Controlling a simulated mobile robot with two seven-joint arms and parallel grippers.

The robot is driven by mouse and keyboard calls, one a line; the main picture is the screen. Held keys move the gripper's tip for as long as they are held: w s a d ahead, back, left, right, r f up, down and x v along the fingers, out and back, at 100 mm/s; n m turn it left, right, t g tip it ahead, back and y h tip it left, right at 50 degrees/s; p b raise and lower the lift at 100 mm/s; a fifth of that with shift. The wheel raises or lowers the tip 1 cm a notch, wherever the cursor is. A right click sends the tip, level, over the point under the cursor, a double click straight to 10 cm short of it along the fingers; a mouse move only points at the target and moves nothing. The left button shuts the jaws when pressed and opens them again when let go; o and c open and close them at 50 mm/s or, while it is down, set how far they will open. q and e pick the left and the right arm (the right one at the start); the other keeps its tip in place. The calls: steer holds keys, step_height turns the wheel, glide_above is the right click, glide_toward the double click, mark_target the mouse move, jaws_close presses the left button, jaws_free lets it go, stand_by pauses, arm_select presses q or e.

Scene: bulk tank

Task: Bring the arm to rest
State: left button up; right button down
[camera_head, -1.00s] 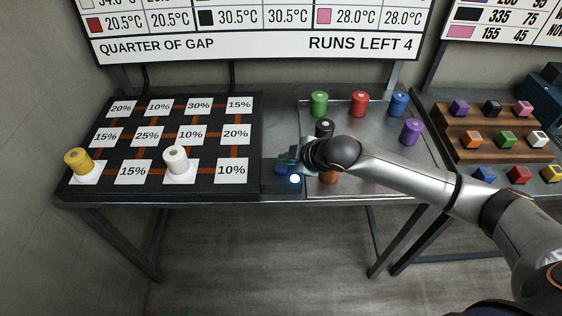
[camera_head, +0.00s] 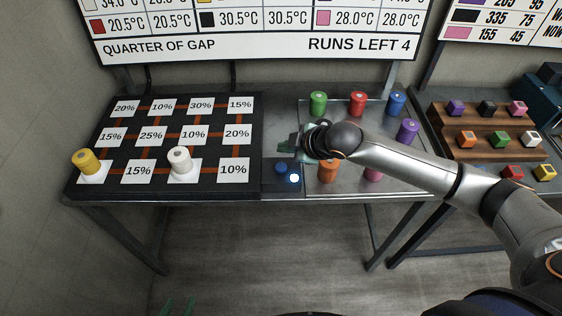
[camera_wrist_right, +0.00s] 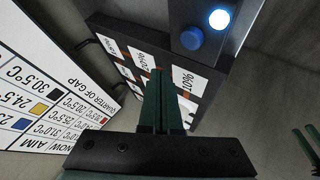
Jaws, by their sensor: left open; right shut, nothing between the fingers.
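My right arm reaches in from the right, and its gripper (camera_head: 288,147) hovers beside and above a small dark box with a blue button (camera_head: 281,168) and a lit white-blue lamp (camera_head: 294,178). The right gripper is shut and empty; in the right wrist view its green fingers (camera_wrist_right: 162,100) are together, with the button (camera_wrist_right: 192,39) and lamp (camera_wrist_right: 219,19) apart from them. My left gripper (camera_head: 179,306) shows only as green fingertips at the bottom edge of the head view; its parted fingers also show at the right of the wrist view (camera_wrist_right: 309,143).
A black board (camera_head: 217,184) with percentage cards holds a yellow spool (camera_head: 87,162) and a white spool (camera_head: 180,160). A metal tray (camera_head: 336,108) with several coloured spools lies under my right arm. A wooden stepped rack (camera_head: 447,125) with coloured cubes stands right. Signs hang behind.

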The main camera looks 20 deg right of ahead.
steer(key=shift+r, duration=0.35)
steer(key=s+a+f+m+y, duration=0.2)
steer(key=s+a+f+m, duration=0.3)
steer(key=s+a+f, duration=0.35)
steer(key=s+d+f+m+h, duration=0.1)
steer(key=s+d+f+m, duration=0.2)
steer(key=s, duration=0.5)
steer(key=s+d+f+m+t+h, duration=0.1)
steer(key=s+d+f+m+h, duration=0.1)
steer(key=s+d+f+m, duration=0.2)
steer(key=s+d+f, duration=0.2)
steer(key=s, duration=0.2)
steer(key=shift+s+f+h, duration=0.15)
steer(key=shift+f+h, duration=0.05)
steer(key=shift+h, duration=0.1)
stand_by(1.1)
